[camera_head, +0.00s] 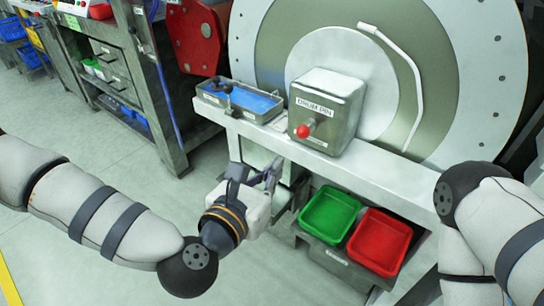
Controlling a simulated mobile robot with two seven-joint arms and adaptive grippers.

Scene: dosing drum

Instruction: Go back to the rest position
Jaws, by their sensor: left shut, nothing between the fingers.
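My left gripper (272,174) is at the end of the arm that comes in from the left. It is shut and empty, held in front of the shelf's front edge, left of the green bin (330,216). My right arm enters at the right edge, and its gripper is outside the picture.
A white shelf (378,172) in front of the large drum (335,55) carries a blue-lined tray (240,100) and a metal box with a red knob (326,108). A red bin (380,242) stands right of the green one. Free floor (120,270) lies at the left.

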